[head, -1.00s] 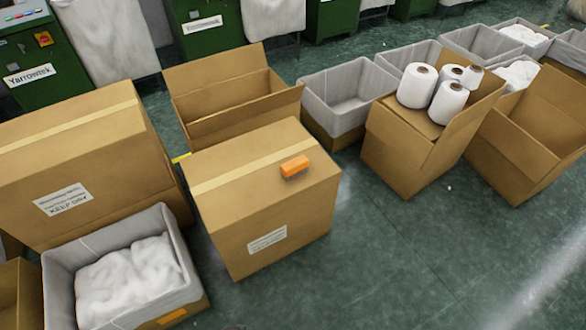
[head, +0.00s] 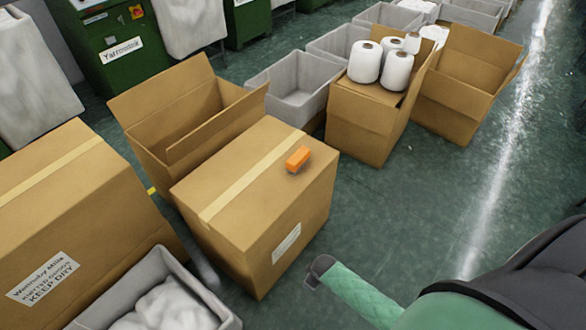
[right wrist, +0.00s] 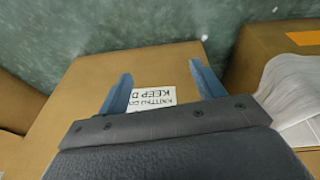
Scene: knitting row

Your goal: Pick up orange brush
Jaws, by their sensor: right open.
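The orange brush (head: 298,158) is a small orange block lying on top of a closed cardboard box (head: 235,178), near its right rear edge beside the tape strip. My right arm comes in from the lower right in the head view, its dark end (head: 318,270) low in front of and to the right of that box, apart from the brush. In the right wrist view my right gripper (right wrist: 162,88) is open, with two blue fingers apart and nothing between them. A box face with a white label shows beyond them. The brush is not seen in that view. My left gripper is not in view.
A larger closed box (head: 75,225) stands left and an open box (head: 190,112) behind. White cones (head: 365,62) stand on a box further back, beside another open box (head: 465,80). A bin of white material (head: 165,305) is at the front. Green floor (head: 400,210) is clear at right.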

